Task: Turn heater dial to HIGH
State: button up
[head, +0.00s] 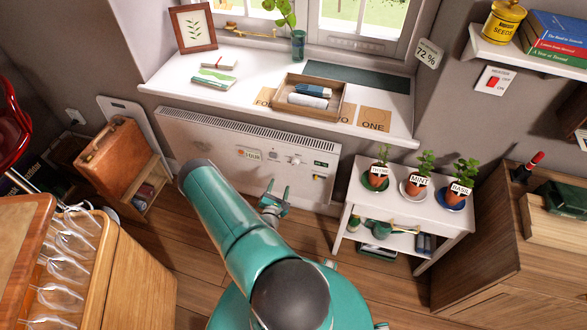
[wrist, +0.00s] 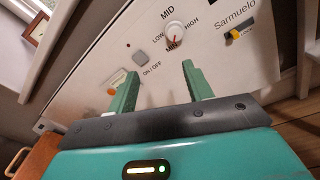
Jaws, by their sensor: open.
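The white heater (head: 225,133) stands against the wall under the window sill. Its round dial (wrist: 174,33) shows in the wrist view, with LOW on the left, MID above, HIGH on the right and MIN below. The dial's red mark seems to be at its lower side, by MIN; the exact angle is hard to tell. In the head view the dial (head: 295,161) is small. My gripper (head: 271,198) is in front of the heater. In the wrist view my gripper (wrist: 158,82) is open and empty, its fingertips below the dial and apart from it.
An ON/OFF button (wrist: 140,57) is left of the dial, and a yellow LOCK slider (wrist: 234,35) is to its right. A white plant stand (head: 350,207) with potted herbs is close on the right. A suitcase (head: 108,150) is on the left. Wooden floor (head: 300,230) is clear between.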

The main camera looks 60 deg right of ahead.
jog(key=s+f+n, duration=0.1)
jog(key=s+f, duration=0.1)
jog(key=s, duration=0.1)
send_near(294, 164)
jog(key=shift+n+h, duration=0.3)
jog(key=shift+h, duration=0.1)
jog(key=x, duration=0.8)
jog(key=shift+f, duration=0.4)
jog(key=c, duration=1)
